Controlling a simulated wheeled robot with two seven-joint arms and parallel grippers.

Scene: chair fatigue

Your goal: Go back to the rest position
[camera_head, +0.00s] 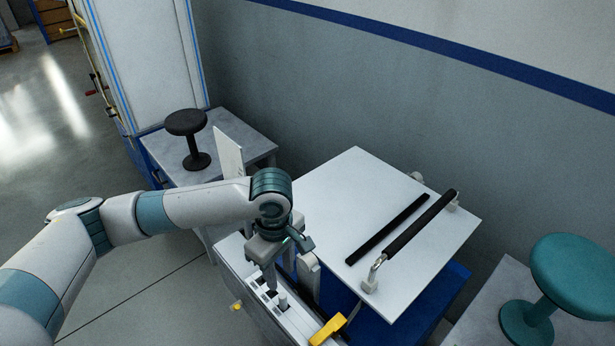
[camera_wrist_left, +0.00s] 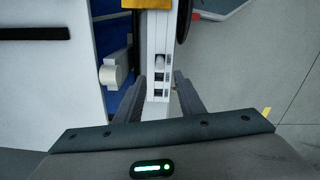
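My left gripper (camera_head: 279,274) reaches down over a narrow white control panel (camera_head: 257,298) at the front of the machine. Its two fingers (camera_wrist_left: 160,98) stand apart in the left wrist view. Part of the panel with small rocker switches (camera_wrist_left: 160,75) shows between them, with nothing visibly clamped. Whether the fingertips touch the panel cannot be told. My left arm comes in from the left, bent at the wrist. My right gripper is not in view.
A white plate (camera_head: 345,205) with a black-gripped bar (camera_head: 420,225) lies right of the gripper. A yellow part (camera_head: 327,330) is close by. A black stool (camera_head: 190,135) stands on a grey table behind, a teal stool (camera_head: 560,275) at right. Open floor lies left.

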